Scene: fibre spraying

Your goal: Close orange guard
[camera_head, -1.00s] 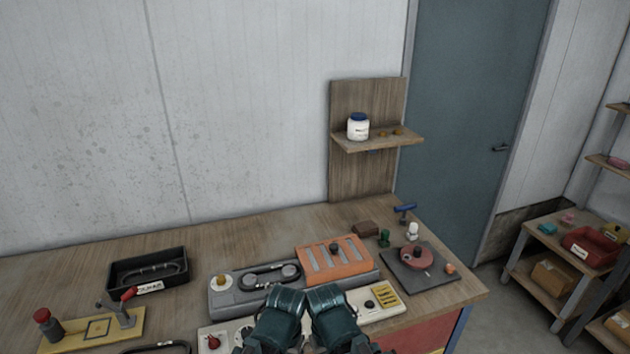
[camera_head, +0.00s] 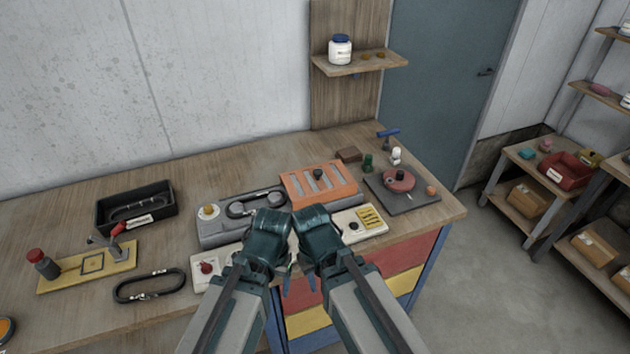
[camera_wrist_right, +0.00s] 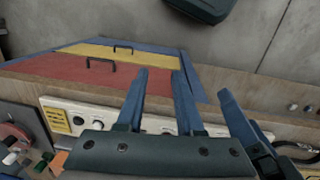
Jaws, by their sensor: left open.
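The orange guard (camera_head: 335,187), a slotted cover with a dark knob, sits over the right part of the grey machine (camera_head: 215,233). To its left, a dark belt loop (camera_head: 256,202) and a yellow knob (camera_head: 208,210) are uncovered. My left gripper (camera_head: 286,280) is open, in front of the machine and lower than the guard; its fingers are partly hidden by its wrist. My right gripper (camera_wrist_right: 161,75) is close beside it, its two fingers apart and nothing between them. Neither gripper touches the guard.
A white control panel (camera_head: 347,231) lies along the machine's front. A black tray (camera_head: 104,216), a yellow clamp plate (camera_head: 68,279) and a loose belt (camera_head: 148,297) are at left. A dark plate with a red disc (camera_head: 398,182) is at right. Drawers (camera_head: 402,285) are below the bench edge.

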